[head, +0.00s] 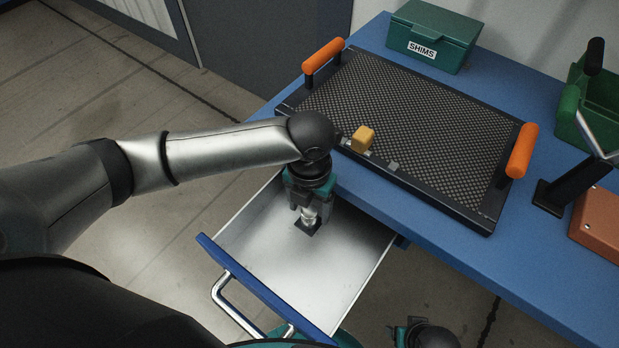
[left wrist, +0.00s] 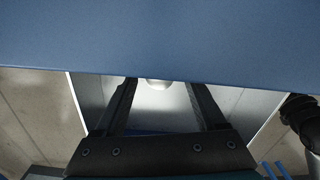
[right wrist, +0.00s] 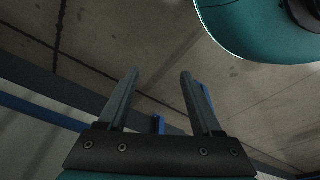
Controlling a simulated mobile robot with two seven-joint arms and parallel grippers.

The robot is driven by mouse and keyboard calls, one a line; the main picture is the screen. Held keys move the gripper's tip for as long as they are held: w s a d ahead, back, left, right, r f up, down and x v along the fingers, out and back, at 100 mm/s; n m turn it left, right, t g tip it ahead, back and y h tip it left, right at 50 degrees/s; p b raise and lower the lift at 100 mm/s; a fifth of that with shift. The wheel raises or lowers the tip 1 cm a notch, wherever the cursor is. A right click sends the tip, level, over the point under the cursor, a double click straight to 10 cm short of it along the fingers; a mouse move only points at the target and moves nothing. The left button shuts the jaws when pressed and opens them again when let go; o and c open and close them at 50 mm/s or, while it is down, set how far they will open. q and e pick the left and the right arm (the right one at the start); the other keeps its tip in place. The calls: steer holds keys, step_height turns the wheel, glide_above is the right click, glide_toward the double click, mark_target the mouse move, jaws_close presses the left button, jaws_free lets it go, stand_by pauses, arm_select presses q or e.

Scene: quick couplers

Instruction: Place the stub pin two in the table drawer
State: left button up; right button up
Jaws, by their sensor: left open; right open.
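The table drawer (head: 275,262) is pulled open below the blue table's front edge. A silver pin with a dark square base, seemingly stub pin two (head: 309,218), stands in the drawer near its table side. My left gripper (head: 311,206) points down over the pin, with its fingers on either side of the pin's upper part. In the left wrist view my left gripper (left wrist: 160,95) is open, and a pale round piece of the pin (left wrist: 158,85) shows between the fingers, partly hidden by the tabletop. My right gripper (right wrist: 158,75) is open and empty above the floor.
A black tray (head: 440,188) with orange handles lies on the blue table (head: 455,240), with a yellow block (head: 362,139) at its front edge. A green SHIMS box (head: 433,35) stands behind. A dark stand (head: 565,185) and green bin (head: 600,95) are right. The drawer's front half is clear.

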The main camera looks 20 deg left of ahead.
mark_target(309, 211)
arm_select(q)
step_height(309, 211, up, 3)
steer(key=shift+r+p, duration=0.2)
steer(key=shift+p, duration=0.5)
step_height(309, 211, up, 2)
steer(key=shift+r+p, duration=0.15)
steer(key=shift+p, duration=0.45)
steer(key=shift+r+p, duration=0.9)
steer(key=shift+r, duration=1.25)
arm_select(e)
steer(key=s+d+f, duration=0.5)
steer(key=s+f, duration=0.1)
steer(key=shift+s+h, duration=0.15)
steer(key=shift+h, duration=0.15)
steer(key=shift+f, duration=0.1)
